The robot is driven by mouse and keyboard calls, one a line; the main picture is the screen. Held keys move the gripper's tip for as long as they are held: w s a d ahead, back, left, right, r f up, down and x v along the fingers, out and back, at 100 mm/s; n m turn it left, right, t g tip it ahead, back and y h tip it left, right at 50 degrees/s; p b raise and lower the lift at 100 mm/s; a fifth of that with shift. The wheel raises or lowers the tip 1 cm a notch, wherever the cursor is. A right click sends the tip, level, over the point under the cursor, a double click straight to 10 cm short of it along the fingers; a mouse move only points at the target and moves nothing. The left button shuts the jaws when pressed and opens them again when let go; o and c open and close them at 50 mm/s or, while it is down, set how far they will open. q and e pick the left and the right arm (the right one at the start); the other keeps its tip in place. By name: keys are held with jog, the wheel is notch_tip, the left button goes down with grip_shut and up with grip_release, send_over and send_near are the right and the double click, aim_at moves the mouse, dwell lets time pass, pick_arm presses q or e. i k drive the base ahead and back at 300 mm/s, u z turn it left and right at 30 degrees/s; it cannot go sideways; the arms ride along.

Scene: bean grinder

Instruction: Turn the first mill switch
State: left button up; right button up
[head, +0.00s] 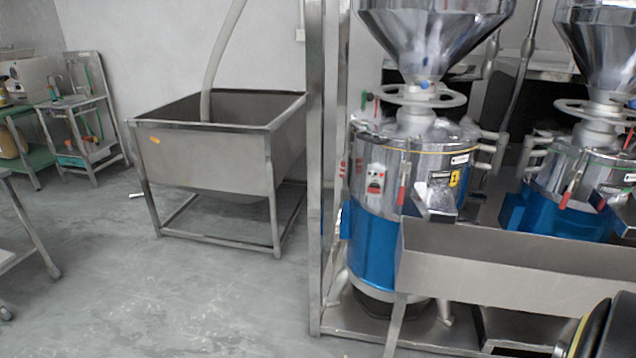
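The first mill (415,170) stands right of the middle, upright, with a steel drum over a blue base and a steel funnel on top. A yellow label that seems to read 1 is on its drum. A small white switch box (376,183) with red parts is on the drum's front left side. The switch's exact position is too small to tell. Nothing touches the box.
A second mill (590,170) stands to the right. A steel trough (500,258) runs in front of both mills. A steel frame post (316,170) rises just left of the first mill. A steel tank (205,158) stands further left.

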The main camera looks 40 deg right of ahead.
aim_at(372, 188)
jog(key=z, duration=0.2)
jog(key=i, duration=0.9)
jog(key=z, duration=0.6)
